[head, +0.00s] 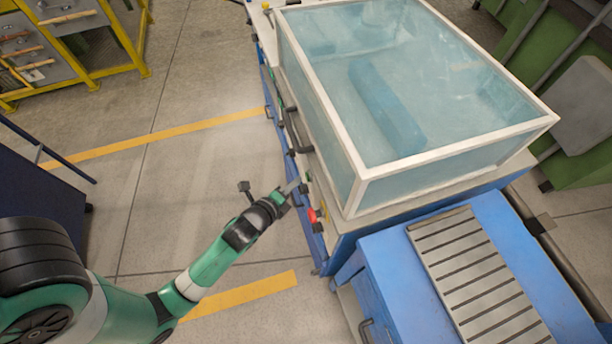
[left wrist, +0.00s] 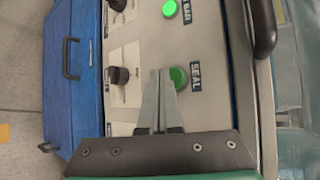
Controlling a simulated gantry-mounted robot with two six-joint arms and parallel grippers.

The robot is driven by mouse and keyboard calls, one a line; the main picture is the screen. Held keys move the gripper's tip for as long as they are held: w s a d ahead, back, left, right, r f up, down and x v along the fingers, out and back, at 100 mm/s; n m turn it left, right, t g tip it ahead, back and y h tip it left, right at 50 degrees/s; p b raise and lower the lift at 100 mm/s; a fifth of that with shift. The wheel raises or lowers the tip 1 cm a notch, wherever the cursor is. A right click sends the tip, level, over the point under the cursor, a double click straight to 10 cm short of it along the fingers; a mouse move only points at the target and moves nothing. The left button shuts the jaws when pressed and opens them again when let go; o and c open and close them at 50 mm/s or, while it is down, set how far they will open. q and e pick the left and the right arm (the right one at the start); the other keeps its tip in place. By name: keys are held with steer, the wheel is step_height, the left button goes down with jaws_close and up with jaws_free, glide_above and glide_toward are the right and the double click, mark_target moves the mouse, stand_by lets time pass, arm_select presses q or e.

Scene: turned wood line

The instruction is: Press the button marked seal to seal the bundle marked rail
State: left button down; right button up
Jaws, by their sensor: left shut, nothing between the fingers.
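The green seal button (left wrist: 179,78) shows in the left wrist view, with a blue label reading SEAL beside it on a pale panel (left wrist: 145,40). My left gripper (left wrist: 160,74) is shut and empty. Its fingertips overlap the left side of the button in that view; I cannot tell whether they touch it. In the head view my left gripper (head: 297,186) is at the left side of the machine, by its control panel. No bundle with a readable rail mark shows. My right gripper is out of view.
A brighter green button (left wrist: 170,9) and black knobs (left wrist: 118,75) are on the same panel. A red button (head: 312,215) sits near my gripper. A clear-walled enclosure (head: 455,155) holds a long blue shape (head: 385,105). A slatted blue unit (head: 385,265) stands at right.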

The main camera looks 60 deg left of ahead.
arm_select(q)
steer(key=shift+w, duration=0.3)
steer(key=shift+w+d, duration=0.1)
steer(key=shift+w, duration=0.25)
stand_by(0.5)
steer(key=shift+s+r, duration=0.1)
steer(key=shift+s+p, duration=0.7)
steer(key=s+p, duration=0.2)
steer(key=s+a+p, duration=0.1)
steer(key=s+p, duration=0.1)
steer(key=s, duration=0.1)
steer(key=shift+a, duration=0.1)
